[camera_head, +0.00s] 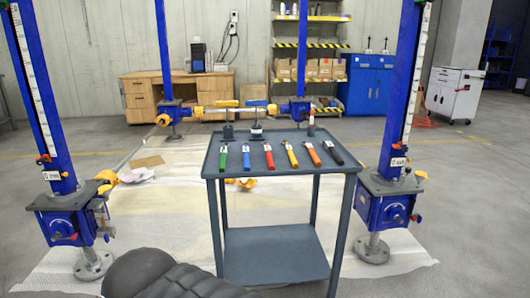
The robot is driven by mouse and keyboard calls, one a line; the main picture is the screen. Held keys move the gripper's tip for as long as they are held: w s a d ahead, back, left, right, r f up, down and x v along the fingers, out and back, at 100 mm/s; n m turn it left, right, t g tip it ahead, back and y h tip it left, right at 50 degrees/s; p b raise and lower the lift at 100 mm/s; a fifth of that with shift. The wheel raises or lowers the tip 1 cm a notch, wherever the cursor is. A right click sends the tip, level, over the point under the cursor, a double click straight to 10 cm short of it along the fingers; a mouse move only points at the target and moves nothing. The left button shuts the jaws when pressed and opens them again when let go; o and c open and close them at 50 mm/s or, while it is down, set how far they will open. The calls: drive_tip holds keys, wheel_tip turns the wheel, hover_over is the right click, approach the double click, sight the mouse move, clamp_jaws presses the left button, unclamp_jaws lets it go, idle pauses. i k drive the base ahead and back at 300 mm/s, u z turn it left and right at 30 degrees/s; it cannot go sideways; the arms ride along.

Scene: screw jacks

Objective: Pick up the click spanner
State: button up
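Several long-handled tools lie side by side on the top of a grey cart (285,172). From left to right these are a green-handled tool (223,159), a blue-handled tool (246,160), a red-handled tool (269,157), a yellow-handled tool (290,156), an orange-handled tool (311,154) and a black-handled tool (333,153). They are too small for me to tell which one is the click spanner. My gripper is not in view; a dark rounded part of my own body shows at the bottom left.
Two small upright items (227,130) and (257,130) stand along the cart's back edge, and another (311,126) stands at its back right. Blue screw jacks stand left (62,222) and right (389,200) of the cart. Open floor (465,215) lies to the right.

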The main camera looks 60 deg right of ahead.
sight(267, 148)
drive_tip(key=z, duration=0.6)
drive_tip(key=i, duration=0.75)
drive_tip(key=z, duration=0.85)
drive_tip(key=i, duration=0.25)
drive_tip(key=z, duration=0.3)
